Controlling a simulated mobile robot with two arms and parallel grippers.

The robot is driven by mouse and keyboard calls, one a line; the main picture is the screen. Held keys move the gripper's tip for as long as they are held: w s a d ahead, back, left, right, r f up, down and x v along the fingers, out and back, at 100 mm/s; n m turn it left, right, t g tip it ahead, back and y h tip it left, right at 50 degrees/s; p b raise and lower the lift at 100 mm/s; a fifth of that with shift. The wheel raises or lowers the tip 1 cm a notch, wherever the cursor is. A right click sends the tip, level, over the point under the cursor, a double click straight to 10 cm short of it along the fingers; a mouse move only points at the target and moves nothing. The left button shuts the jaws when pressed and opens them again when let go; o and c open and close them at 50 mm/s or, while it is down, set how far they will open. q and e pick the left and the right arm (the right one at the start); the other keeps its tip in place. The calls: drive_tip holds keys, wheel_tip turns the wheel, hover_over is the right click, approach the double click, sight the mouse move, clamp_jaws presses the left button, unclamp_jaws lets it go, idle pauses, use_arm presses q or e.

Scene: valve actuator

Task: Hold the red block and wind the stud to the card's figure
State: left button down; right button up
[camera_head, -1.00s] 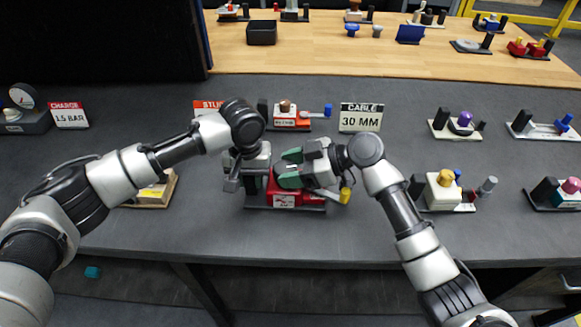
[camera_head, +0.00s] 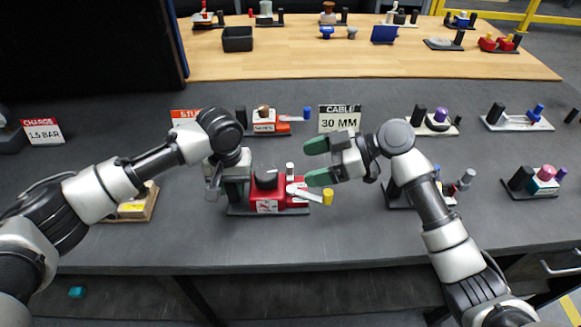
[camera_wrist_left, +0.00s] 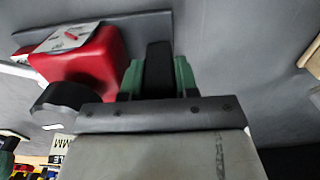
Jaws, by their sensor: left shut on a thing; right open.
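The red block (camera_head: 267,198) sits on a dark base plate on the grey table, with a label on its front. A dark round knob (camera_head: 265,173), perhaps the stud, stands on top; it also shows in the left wrist view (camera_wrist_left: 62,100). My left gripper (camera_head: 232,185) is shut on the black post (camera_wrist_left: 158,70) beside the red block; its green fingers sit either side of the post. My right gripper (camera_head: 317,162) is open and empty, right of the block and apart from it. The red stud card (camera_head: 186,115) is mostly hidden behind my left arm; its figure cannot be read.
A pale lever with a yellow end (camera_head: 327,197) sticks out right of the block. The charge card (camera_head: 42,131) is far left. Several other devices stand at right.

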drive_tip(key=v, duration=0.2)
drive_tip(key=shift+d+r, duration=0.15)
drive_tip(key=shift+d, duration=0.1)
drive_tip(key=n+g+h, duration=0.3)
drive_tip(key=n+h, duration=0.2)
drive_tip(key=h, duration=0.4)
approach(271, 171)
drive_tip(key=x, duration=0.9)
drive_tip(key=shift+s+a+f, duration=0.1)
drive_tip(key=shift+f, duration=0.25)
drive_tip(key=c, duration=0.9)
drive_tip(key=shift+h, duration=0.3)
drive_tip(key=shift+c, duration=0.2)
